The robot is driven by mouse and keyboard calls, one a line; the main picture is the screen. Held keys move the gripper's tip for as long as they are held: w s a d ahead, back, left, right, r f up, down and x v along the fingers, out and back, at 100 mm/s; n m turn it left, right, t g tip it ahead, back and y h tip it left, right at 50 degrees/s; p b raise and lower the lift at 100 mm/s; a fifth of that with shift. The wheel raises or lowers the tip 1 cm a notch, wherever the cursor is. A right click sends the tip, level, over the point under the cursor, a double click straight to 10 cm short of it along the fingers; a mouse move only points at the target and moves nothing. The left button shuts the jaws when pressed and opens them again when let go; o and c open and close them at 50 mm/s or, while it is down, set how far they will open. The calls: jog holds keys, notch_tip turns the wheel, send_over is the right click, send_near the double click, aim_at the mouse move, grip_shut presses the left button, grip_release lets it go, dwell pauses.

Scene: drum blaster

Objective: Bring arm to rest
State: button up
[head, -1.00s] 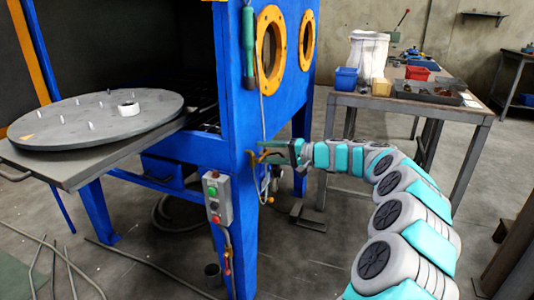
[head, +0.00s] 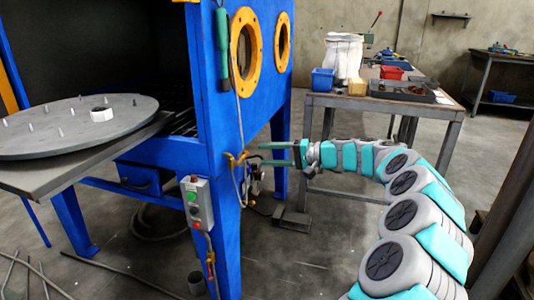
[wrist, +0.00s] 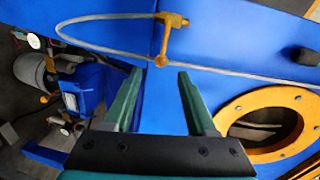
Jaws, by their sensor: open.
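My gripper (head: 272,154) is open and empty, with its two green fingers pointing left toward the blue blasting cabinet (head: 257,97). In the wrist view the gripper (wrist: 155,82) has its fingers apart, with a brass hook-like fitting (wrist: 168,38) and a thin grey line on the blue panel beyond them. The same brass fitting (head: 236,160) shows on the cabinet's corner in the head view, left of the fingertips and apart from them. My arm reaches up from the lower right and bends left.
A round grey turntable (head: 75,125) with pegs and a white nut (head: 102,114) sits out at the cabinet's left. A control box (head: 198,205) hangs on the cabinet's leg. A workbench (head: 428,108) with bins stands behind my arm. Hoses lie on the floor.

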jog(key=s+a+r+n+g+h, duration=0.1)
jog(key=s+a+n+g+h, duration=0.3)
jog(key=s, duration=0.8)
jog(key=s+a+r+n+g, duration=0.15)
jog(key=s+a, duration=0.35)
jog(key=s, duration=0.8)
jog(key=s+d+f+h, duration=0.3)
jog(key=s+d+f, duration=0.2)
jog(key=s, duration=0.4)
jog(key=s+d+f+m+g+h, duration=0.1)
jog(key=s+d+f+h, duration=0.3)
jog(key=s+d, duration=0.4)
jog(key=s+d+f+m+g+h, duration=0.1)
jog(key=s+d+f+h, duration=0.3)
jog(key=s+d, duration=0.3)
jog(key=s+f, duration=0.1)
jog(key=s, duration=0.4)
jog(key=shift+d+f, duration=0.2)
jog(key=shift+f, duration=0.1)
jog(key=shift+a+m, duration=0.1)
jog(key=shift+m, duration=0.15)
